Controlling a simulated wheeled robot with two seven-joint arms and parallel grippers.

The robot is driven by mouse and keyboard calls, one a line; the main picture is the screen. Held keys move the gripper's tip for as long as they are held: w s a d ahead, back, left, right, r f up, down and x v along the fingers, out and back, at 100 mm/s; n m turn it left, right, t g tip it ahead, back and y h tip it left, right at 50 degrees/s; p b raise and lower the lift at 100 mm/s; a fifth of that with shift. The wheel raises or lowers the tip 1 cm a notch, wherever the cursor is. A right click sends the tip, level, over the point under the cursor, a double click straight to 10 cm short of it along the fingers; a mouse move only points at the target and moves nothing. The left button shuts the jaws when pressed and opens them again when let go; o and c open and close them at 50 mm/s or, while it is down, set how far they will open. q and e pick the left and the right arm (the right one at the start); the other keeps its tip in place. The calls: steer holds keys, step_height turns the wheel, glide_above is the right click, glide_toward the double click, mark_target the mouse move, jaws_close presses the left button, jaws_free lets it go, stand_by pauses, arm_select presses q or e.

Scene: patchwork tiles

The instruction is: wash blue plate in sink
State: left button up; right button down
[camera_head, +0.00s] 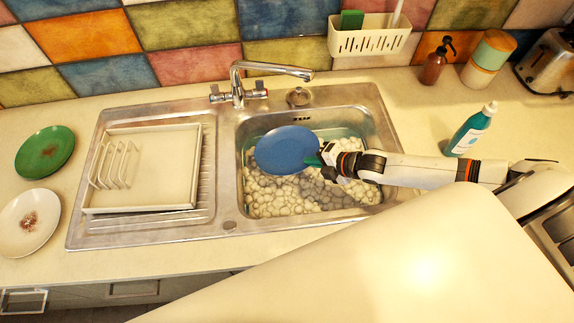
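The blue plate (287,150) is tilted over the sink basin (378,125), above the foamy suds. My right gripper (320,158) reaches in from the right and meets the plate's right rim. Its fingers appear shut on that rim, with a bit of green showing at the tips. Part of the fingers is hard to make out. The basin holds water with pale foam (290,195). The chrome tap (265,70) stands behind the basin, its spout over the back edge. My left gripper is not in view.
A white dish rack (150,207) stands on the drainboard at left. A green plate (44,152) and a stained white plate (30,222) lie on the left counter. A teal bottle (470,132) stands right of the sink. A caddy (368,42) with a green sponge hangs behind.

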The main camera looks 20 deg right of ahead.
step_height(320, 180, up, 10)
steer(key=p, duration=0.3)
stand_by(0.7)
steer(key=shift+f, duration=0.1)
stand_by(1.8)
step_height(320, 180, up, 4)
steer(key=shift+f, duration=0.1)
stand_by(0.3)
stand_by(0.5)
